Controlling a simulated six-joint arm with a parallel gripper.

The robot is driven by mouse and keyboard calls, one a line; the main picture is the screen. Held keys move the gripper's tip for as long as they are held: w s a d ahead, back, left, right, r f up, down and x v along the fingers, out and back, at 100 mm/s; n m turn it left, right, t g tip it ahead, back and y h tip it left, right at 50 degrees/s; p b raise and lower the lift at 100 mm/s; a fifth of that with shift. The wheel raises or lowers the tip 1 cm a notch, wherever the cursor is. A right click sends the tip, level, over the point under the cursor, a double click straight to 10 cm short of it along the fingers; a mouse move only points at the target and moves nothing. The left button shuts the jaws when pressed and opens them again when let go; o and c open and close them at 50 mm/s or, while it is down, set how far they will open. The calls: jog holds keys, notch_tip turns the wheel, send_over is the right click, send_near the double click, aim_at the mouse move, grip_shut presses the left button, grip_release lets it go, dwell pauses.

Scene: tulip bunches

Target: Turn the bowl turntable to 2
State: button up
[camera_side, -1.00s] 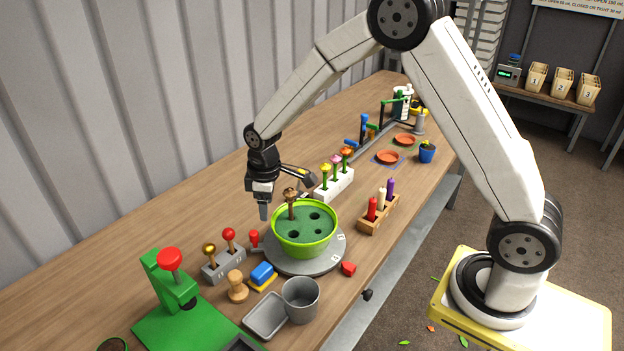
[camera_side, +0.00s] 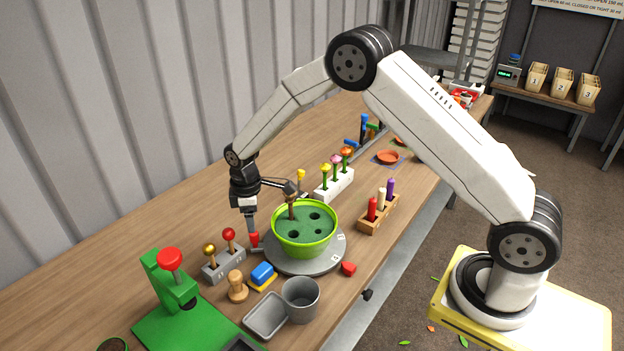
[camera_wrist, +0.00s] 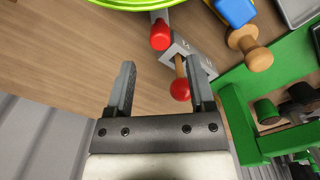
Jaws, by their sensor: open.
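The bowl turntable (camera_side: 276,263) is a grey disc with numbered tags on its front right rim. It carries a bright green bowl (camera_side: 304,252) with dark holes and one brown-topped stem. A red knob (camera_side: 254,239) stands on a short arm at the disc's left edge; it also shows in the wrist view (camera_wrist: 160,36). A red pointer (camera_side: 348,269) lies at the disc's front right. My gripper (camera_side: 251,232) points down, open, with its fingertips close above or beside the knob. In the wrist view, my gripper (camera_wrist: 160,75) has fingers spread and the knob appears beyond them.
A grey lever box (camera_side: 224,264) with gold and red knobs stands just left of the turntable. A blue-and-yellow block (camera_side: 263,276), wooden peg (camera_side: 237,287) and grey cup (camera_side: 301,299) stand in front. A white flower rack (camera_side: 334,184) and crayon-like holder (camera_side: 378,214) are behind and right.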

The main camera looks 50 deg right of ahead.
jog(key=shift+f, duration=2.85)
grip_shut()
